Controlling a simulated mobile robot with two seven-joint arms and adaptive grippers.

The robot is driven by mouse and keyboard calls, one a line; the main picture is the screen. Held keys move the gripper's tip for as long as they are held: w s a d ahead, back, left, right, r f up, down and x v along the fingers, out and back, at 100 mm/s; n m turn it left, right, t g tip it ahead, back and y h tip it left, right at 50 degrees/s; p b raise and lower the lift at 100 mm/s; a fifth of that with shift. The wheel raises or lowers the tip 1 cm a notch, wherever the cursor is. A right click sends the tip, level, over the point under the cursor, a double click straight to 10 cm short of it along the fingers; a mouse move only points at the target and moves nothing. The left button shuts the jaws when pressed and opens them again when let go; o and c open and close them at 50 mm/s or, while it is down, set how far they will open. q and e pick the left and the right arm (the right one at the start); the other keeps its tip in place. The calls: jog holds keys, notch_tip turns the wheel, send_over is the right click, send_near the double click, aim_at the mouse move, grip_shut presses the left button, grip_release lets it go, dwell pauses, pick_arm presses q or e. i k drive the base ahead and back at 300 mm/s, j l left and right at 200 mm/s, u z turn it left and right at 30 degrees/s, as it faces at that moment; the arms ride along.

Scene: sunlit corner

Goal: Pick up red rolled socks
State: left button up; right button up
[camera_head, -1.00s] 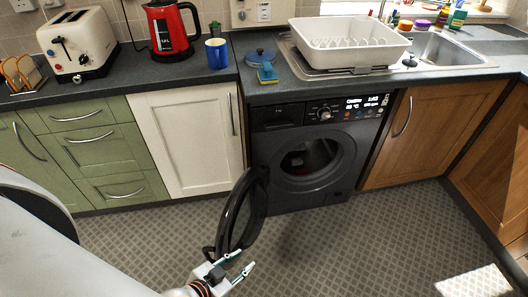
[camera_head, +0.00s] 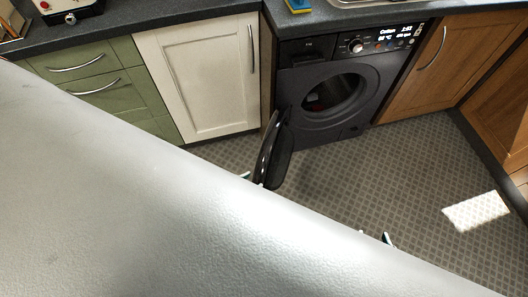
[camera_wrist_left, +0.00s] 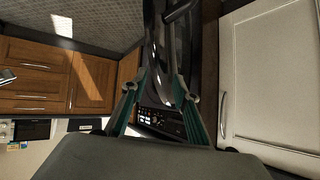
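The washing machine (camera_head: 300,132) stands open in the head view. A small patch of red, likely the red rolled socks (camera_head: 314,106), shows inside its dark drum; its shape is unclear. The round door (camera_head: 273,150) swings out on the left and is seen nearly edge-on. My left gripper (camera_head: 253,180) is at the door's lower edge, mostly hidden behind my grey arm. In the left wrist view my left gripper (camera_wrist_left: 157,85) has its fingers apart with the dark door between and beyond them. Contact is unclear. My right gripper (camera_head: 376,238) shows only two separated tips above my arm's edge.
A white cabinet (camera_head: 200,85) and green drawers (camera_head: 100,80) are left of the washer, wooden cabinets (camera_head: 430,75) right. The tiled floor (camera_head: 400,170) in front is clear, with a bright patch (camera_head: 476,211). My arm covers the lower left.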

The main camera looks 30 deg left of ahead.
aim_at(320, 107)
jog(key=j+z, duration=0.1)
jog(key=j, duration=0.3)
jog(key=k+j+z, duration=0.15)
jog(key=j, duration=0.3)
jog(key=j+z, duration=0.1)
jog(key=j, duration=0.3)
jog(key=k+j+z, duration=0.15)
jog(key=j, duration=0.25)
jog(key=j+z, duration=0.1)
jog(key=j, duration=0.3)
jog(key=k+l+u, duration=0.25)
jog(key=l, duration=0.3)
jog(key=k+l+u, duration=0.25)
jog(key=k+l, duration=0.15)
jog(key=z, duration=0.5)
jog(key=i+l+z, duration=0.15)
jog(key=i+z, duration=0.2)
jog(key=i+l+z, duration=0.1)
jog(key=i+z, duration=0.25)
jog(key=i, duration=1.55)
